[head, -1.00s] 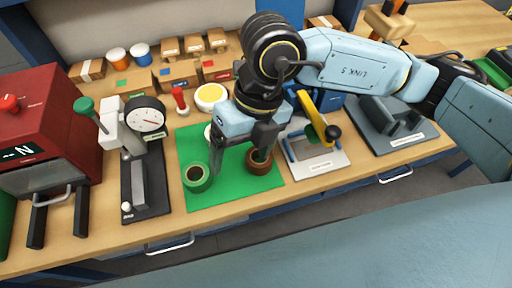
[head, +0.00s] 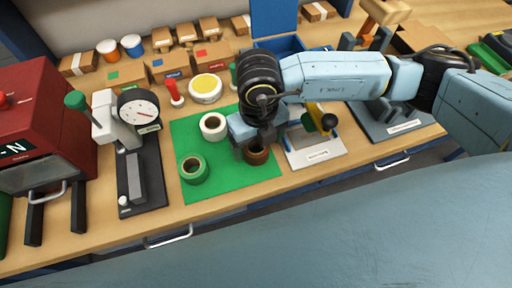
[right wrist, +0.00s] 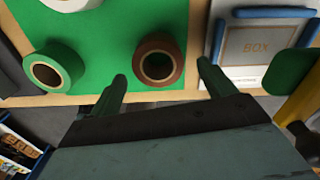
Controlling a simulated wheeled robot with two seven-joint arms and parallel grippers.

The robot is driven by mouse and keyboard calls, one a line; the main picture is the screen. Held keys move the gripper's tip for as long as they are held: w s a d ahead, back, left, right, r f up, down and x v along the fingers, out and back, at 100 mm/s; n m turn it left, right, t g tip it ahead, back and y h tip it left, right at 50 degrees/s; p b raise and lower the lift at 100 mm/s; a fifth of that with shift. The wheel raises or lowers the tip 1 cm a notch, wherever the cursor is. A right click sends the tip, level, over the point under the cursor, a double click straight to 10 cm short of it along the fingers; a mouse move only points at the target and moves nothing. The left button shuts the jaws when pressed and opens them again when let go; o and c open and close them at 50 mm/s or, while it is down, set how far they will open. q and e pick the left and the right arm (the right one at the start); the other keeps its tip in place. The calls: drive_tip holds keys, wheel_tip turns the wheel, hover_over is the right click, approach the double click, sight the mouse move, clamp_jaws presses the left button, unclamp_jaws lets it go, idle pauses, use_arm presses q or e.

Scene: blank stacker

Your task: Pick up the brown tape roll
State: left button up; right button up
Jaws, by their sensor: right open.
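The brown tape roll (head: 257,154) lies on the green mat (head: 231,188), near its right edge, with its hole facing up. My right gripper (head: 255,152) is over it in the head view and partly covers it. In the right wrist view the brown roll (right wrist: 159,60) shows between the two fingertips of my open right gripper (right wrist: 161,72), a little nearer the left finger. I see no contact, and the height of the fingers over the mat is hard to tell. My left gripper is not in view.
A green tape roll (head: 194,170) and a white tape roll (head: 213,126) are on the mat to the left. A dial press (head: 137,110) stands left of the mat. A stand with a yellow lever (head: 316,155) is close on the right.

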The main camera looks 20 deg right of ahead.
sight(257, 149)
drive_tip(key=shift+w+f, duration=0.15)
drive_tip(key=shift+f, duration=1.4)
drive_tip(key=shift+c, duration=0.3)
drive_tip(key=c, duration=1)
drive_tip(key=shift+r, duration=0.1)
